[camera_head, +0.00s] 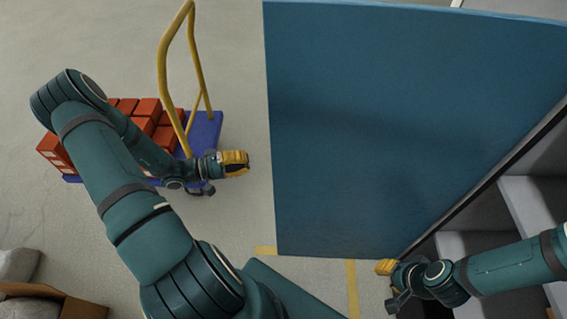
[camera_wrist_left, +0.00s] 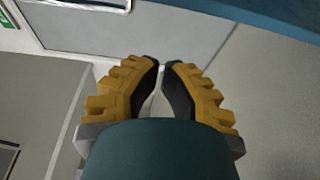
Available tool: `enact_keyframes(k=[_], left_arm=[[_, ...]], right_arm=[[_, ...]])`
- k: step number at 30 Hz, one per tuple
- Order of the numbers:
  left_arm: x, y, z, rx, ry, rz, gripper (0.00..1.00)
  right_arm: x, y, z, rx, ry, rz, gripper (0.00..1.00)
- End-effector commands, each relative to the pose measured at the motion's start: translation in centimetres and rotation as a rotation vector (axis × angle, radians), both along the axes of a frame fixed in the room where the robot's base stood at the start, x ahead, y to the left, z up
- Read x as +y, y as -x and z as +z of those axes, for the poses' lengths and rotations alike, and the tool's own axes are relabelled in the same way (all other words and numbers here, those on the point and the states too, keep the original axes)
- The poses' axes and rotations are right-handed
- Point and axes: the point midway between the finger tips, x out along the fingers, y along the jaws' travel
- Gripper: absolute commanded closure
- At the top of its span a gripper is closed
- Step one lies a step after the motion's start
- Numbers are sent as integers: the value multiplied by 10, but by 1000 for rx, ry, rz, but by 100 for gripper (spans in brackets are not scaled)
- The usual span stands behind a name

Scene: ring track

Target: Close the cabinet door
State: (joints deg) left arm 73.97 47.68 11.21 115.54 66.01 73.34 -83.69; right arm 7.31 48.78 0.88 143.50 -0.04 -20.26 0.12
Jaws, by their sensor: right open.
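The cabinet door (camera_head: 390,120) is a large blue panel standing open in the head view. Its right edge meets the cabinet (camera_head: 535,205), whose grey inside and shelves show at the right. My right gripper (camera_head: 384,284) is open and empty by the door's lower right corner, in front of the cabinet opening; contact is unclear. My left gripper (camera_head: 245,164) is left of the door's free edge, apart from it. In the left wrist view its yellow fingers (camera_wrist_left: 161,68) are close together with a narrow gap and nothing seen between them. A blue strip (camera_wrist_left: 265,15) at that view's top right may be the door.
A blue cart (camera_head: 205,132) with a yellow handle (camera_head: 163,65) and red boxes (camera_head: 148,108) stands behind my left arm. An open cardboard box (camera_head: 60,305) lies at the lower left. Yellow floor lines (camera_head: 352,285) run below the door. Bare floor lies left of the door.

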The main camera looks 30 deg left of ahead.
Motion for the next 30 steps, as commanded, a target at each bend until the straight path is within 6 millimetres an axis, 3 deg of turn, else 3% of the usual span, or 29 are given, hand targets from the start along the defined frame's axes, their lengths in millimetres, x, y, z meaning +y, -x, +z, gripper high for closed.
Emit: enact_keyframes(k=[2,5,20,30], left_arm=[[9,0,2,-32,-2,32,100],[7,-5,4,-44,0,40,100],[-55,-73,3,-40,0,33,100],[-73,-42,3,-38,-1,37,100]], right_arm=[[0,0,-2,1,0,1,66],[0,0,-2,1,0,1,66],[0,-2,-13,-5,1,-1,66],[0,-3,-17,-7,1,-1,66]])
